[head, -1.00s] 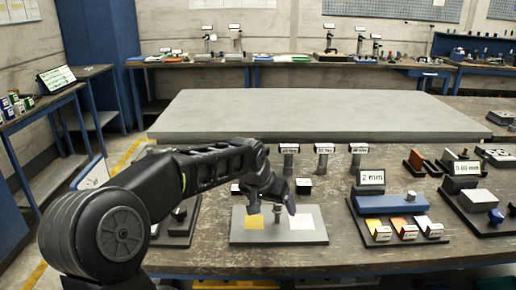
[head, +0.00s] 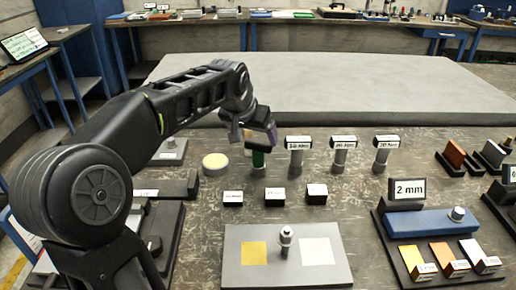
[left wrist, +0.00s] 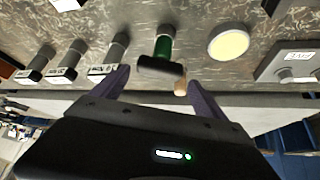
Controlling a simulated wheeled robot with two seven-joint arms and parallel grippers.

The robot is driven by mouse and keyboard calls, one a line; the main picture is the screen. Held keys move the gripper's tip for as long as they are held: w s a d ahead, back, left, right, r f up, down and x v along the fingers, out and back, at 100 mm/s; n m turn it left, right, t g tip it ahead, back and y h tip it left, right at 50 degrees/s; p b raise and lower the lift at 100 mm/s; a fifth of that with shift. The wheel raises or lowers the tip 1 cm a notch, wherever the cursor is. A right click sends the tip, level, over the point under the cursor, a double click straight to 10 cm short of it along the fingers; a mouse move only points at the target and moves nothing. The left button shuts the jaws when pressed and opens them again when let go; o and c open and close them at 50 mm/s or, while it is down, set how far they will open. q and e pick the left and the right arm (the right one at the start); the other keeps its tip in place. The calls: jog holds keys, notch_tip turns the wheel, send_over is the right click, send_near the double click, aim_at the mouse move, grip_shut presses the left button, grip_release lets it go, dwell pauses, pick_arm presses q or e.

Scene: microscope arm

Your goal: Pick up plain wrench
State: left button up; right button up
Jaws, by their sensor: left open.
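The plain wrench (head: 258,158) stands upright with a green shaft and an unlabelled black head. In the head view its top is largely hidden by my left gripper (head: 252,132). In the left wrist view the plain wrench (left wrist: 163,48) shows its green shaft and black head (left wrist: 160,67) in front of the gap between the fingers of my left gripper (left wrist: 154,82). The gripper is open, with one finger on each side of the head. I cannot tell whether a finger touches it. My right gripper is not in view.
Labelled grey wrenches (head: 297,157) stand in a row just right of the plain wrench. A round pale disc (head: 215,162) lies to its left. Small black labelled blocks (head: 275,197) and a grey plate (head: 240,280) lie nearer. A large grey slab (head: 400,85) lies behind.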

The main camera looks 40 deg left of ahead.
aim_at(260, 147)
pick_arm(q)
jog(key=shift+x, duration=1.25)
jog(key=shift+d, duration=0.1)
jog(key=shift+x, duration=2.65)
